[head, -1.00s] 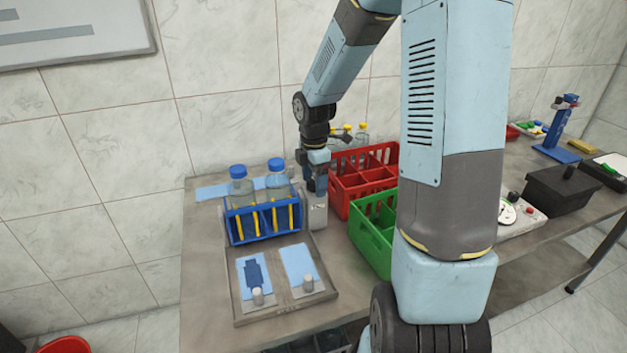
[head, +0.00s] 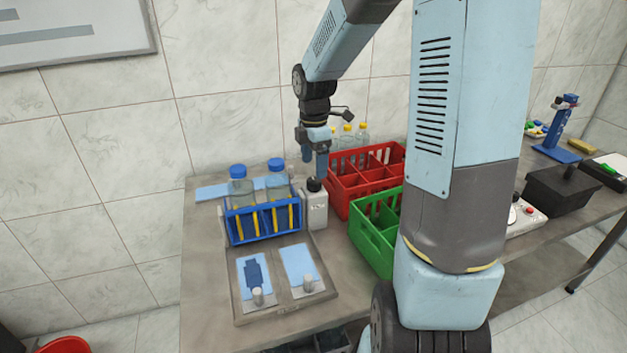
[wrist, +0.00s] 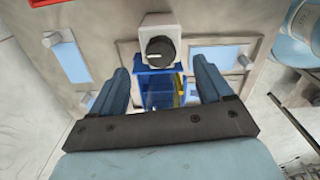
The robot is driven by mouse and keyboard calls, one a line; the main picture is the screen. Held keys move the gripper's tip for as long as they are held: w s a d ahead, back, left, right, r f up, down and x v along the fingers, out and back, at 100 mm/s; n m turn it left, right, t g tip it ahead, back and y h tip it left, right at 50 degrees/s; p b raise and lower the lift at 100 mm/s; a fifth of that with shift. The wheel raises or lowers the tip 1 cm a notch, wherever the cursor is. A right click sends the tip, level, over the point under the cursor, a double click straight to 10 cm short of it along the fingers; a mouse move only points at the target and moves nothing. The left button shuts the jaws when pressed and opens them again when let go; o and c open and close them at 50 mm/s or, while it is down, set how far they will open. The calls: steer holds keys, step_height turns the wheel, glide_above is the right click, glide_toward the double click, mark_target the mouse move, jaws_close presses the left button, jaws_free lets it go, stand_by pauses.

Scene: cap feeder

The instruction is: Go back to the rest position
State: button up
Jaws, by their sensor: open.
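My gripper (head: 315,157) hangs from the arm above the back of the table, with its fingers pointing down. In the wrist view its two blue fingers (wrist: 163,85) are apart with nothing held between them. Just below it stands a white cap feeder (head: 314,208) with a black round top. The feeder also shows beyond the fingertips in the wrist view (wrist: 158,25). A blue rack (head: 264,224) left of the feeder holds two clear bottles with blue caps (head: 238,172) (head: 276,165).
A grey tray (head: 284,318) with light blue pads lies before the rack. The wall is close behind.

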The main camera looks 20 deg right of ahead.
steer(key=shift+r, duration=0.55)
steer(key=shift+s+r, duration=0.15)
steer(key=shift+r, duration=0.1)
steer(key=s+r+m+t, duration=0.2)
steer(key=s+r+m, duration=0.5)
steer(key=s, duration=0.5)
steer(key=s+r+m+t, duration=0.3)
steer(key=s+r+m, duration=0.5)
steer(key=s+m, duration=0.3)
steer(key=shift+s+r+m+t, duration=0.2)
steer(key=shift+s+m+t, duration=0.15)
steer(key=shift+m, duration=0.35)
